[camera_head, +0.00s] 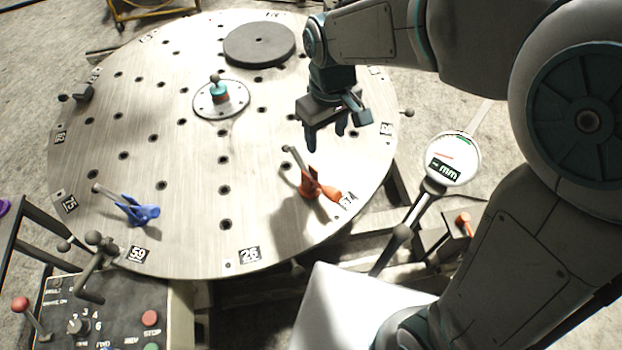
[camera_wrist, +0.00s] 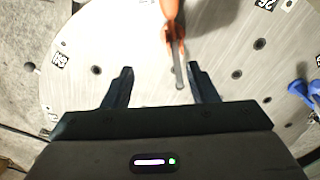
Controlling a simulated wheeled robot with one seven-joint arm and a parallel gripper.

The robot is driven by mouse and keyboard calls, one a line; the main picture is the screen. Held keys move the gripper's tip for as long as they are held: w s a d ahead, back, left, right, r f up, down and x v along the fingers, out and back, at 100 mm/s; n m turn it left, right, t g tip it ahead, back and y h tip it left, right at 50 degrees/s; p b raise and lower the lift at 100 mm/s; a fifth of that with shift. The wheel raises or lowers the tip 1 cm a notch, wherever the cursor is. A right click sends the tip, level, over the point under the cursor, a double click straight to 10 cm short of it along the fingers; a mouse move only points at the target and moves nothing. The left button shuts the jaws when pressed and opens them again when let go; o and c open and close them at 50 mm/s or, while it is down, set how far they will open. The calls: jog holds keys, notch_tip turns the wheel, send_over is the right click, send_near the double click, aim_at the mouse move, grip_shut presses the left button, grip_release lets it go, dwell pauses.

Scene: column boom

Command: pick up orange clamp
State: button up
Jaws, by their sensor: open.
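The orange clamp (camera_head: 312,187) stands near the right front edge of the round metal table, with a grey bar reaching up and left from its orange body. In the wrist view the orange clamp (camera_wrist: 169,36) lies beyond my fingertips, and the end of its grey bar shows between them. My gripper (camera_head: 325,140) is above the table, a little behind and above the clamp in the head view. In the wrist view my gripper (camera_wrist: 160,74) has its two fingers spread apart with nothing gripped.
A blue clamp (camera_head: 137,209) sits at the table's left front. The round table (camera_head: 180,240) also holds a dark disc (camera_head: 259,44) and a central hub (camera_head: 221,98). A dial gauge (camera_head: 453,159) stands off the right edge. A control box (camera_head: 110,318) is at the lower left.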

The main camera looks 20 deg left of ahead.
aim_at(309, 170)
jog(key=shift+n, duration=0.5)
jog(key=a+f, duration=0.1)
jog(key=f, duration=0.2)
jog(key=a+f, duration=0.1)
jog(key=f, duration=0.2)
jog(key=s+a+f, duration=0.1)
jog(key=f, duration=0.2)
jog(key=shift+f+b, duration=0.3)
jog(key=shift+f, duration=3)
jog(key=shift+w, duration=0.1)
jog(key=c, duration=1.1)
jog(key=shift+a+r, duration=0.1)
